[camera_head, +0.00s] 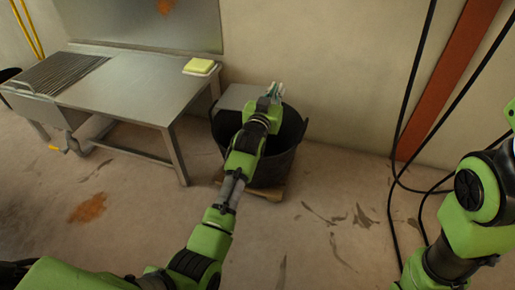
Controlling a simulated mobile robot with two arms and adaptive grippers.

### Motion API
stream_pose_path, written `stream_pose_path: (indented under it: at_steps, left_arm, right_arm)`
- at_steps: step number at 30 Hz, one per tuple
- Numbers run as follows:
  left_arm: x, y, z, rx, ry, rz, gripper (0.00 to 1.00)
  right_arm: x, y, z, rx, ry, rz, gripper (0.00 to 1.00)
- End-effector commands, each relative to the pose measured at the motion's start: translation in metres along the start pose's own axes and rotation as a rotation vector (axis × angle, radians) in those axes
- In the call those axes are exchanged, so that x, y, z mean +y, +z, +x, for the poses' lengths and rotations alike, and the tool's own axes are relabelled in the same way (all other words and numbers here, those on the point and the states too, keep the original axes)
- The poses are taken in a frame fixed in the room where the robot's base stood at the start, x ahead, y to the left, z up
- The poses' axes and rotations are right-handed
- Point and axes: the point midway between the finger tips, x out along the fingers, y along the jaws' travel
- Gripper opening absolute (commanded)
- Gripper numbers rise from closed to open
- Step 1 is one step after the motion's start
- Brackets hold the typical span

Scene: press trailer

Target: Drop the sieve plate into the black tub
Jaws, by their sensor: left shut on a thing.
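The black tub (292,128) stands on the floor against the wall, right of the metal table. My left gripper (275,90) is over the tub, at the far end of the arm that crosses the tub's front. It is shut on a flat grey plate, the sieve plate (238,97), which sticks out to the left of the gripper above the tub's left part. The fingers are small and partly hidden by the wrist. My right arm shows at the right edge, but its gripper is out of the picture.
A metal table (140,88) with a ribbed drain area stands at left; a yellow block (199,65) lies on a white dish at its back right corner. The tub rests on a wooden base (268,193). Black cables (408,110) hang at right. The floor between is open.

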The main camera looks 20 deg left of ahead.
Motion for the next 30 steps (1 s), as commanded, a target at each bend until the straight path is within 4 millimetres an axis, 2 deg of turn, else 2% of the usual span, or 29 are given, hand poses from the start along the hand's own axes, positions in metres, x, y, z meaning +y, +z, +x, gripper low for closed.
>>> stream_pose_path:
  at_steps: [1, 4, 6, 7, 20, 23, 30]
  left_arm:
    - [0.000, -0.007, 0.001, 0.012, 0.000, 0.004, 0.00]
    - [0.000, -0.007, 0.001, 0.012, 0.000, 0.004, 0.00]
    - [0.000, -0.006, 0.001, 0.011, 0.000, 0.004, 0.25]
    - [0.000, -0.006, 0.001, 0.010, 0.000, 0.003, 0.26]
    - [0.000, 0.003, -0.006, -0.006, 0.000, -0.001, 0.26]
    - [-0.001, 0.003, -0.017, -0.004, -0.001, -0.001, 0.26]
    - [0.000, 0.001, -0.062, 0.000, 0.000, -0.001, 0.26]
  right_arm:
    - [0.000, 0.000, 0.001, 0.000, 0.000, 0.000, 0.33]
    - [0.000, 0.000, 0.001, 0.000, 0.000, 0.000, 0.33]
    - [0.000, 0.000, 0.001, 0.000, 0.000, 0.000, 0.33]
    - [0.000, 0.000, 0.001, 0.000, 0.000, 0.000, 0.33]
    - [0.000, 0.000, 0.000, 0.000, 0.001, 0.000, 0.33]
    - [0.000, 0.000, 0.000, 0.000, 0.001, 0.000, 0.33]
    - [0.000, 0.000, 0.000, 0.000, 0.001, 0.000, 0.33]
